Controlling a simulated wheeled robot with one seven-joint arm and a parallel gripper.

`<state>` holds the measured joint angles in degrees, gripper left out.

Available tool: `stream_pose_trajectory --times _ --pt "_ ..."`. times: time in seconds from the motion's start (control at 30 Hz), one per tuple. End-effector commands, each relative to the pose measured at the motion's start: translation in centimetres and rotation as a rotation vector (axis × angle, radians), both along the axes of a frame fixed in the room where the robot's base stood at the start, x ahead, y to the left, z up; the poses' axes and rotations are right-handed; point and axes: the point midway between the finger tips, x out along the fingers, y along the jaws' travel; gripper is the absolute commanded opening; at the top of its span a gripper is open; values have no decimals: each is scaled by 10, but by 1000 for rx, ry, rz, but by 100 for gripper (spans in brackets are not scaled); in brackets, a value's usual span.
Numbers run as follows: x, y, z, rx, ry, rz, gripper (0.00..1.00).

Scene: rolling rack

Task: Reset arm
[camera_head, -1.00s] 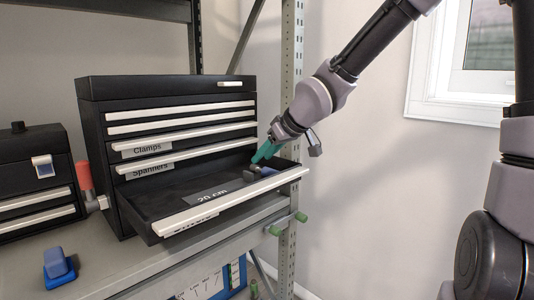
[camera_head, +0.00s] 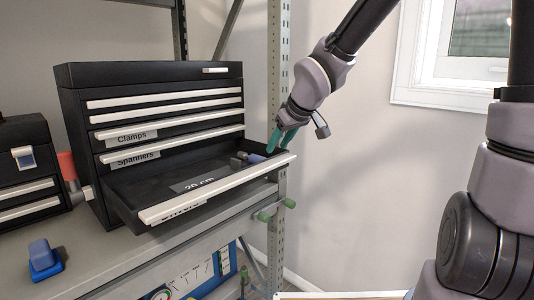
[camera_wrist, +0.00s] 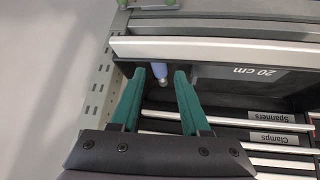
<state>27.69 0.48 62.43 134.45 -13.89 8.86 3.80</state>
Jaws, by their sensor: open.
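My gripper (camera_head: 283,140) has green fingers and hangs above the back right corner of an open drawer (camera_head: 165,217). In the wrist view my gripper (camera_wrist: 160,72) is open, with its two fingers apart and nothing between them. A dark and blue tool (camera_head: 247,158) lies in the drawer near its right end, just left of the fingers. In the wrist view a blue-grey tool end (camera_wrist: 161,76) shows inside the drawer beyond the fingertips. The drawer belongs to a black tool chest (camera_head: 150,75) with drawers labelled Clamps and Spanners.
The chest stands on a grey rack shelf (camera_head: 95,258). A rack upright (camera_head: 277,90) stands right behind my gripper. A blue object (camera_head: 43,260) lies on the shelf at front left, and a second black box (camera_head: 22,165) stands at left. Room right of the upright is clear.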

Motion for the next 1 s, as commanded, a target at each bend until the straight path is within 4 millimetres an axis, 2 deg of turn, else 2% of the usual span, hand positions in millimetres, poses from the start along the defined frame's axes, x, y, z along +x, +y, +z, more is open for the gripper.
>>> stream_pose_trajectory --times 0.1,0.2,0.3,0.4,0.53,0.7,1.0 --pt "-6 -66 18 -79 7 -216 46" --pt "-22 -118 43 -76 22 -406 46" --pt "-50 -161 71 -12 44 -580 46" --pt "-83 -193 94 101 80 -720 46" --pt "-121 -218 113 263 141 -830 46" --pt "-147 -230 122 397 202 -881 46" --pt "-152 -233 123 421 216 -890 46"
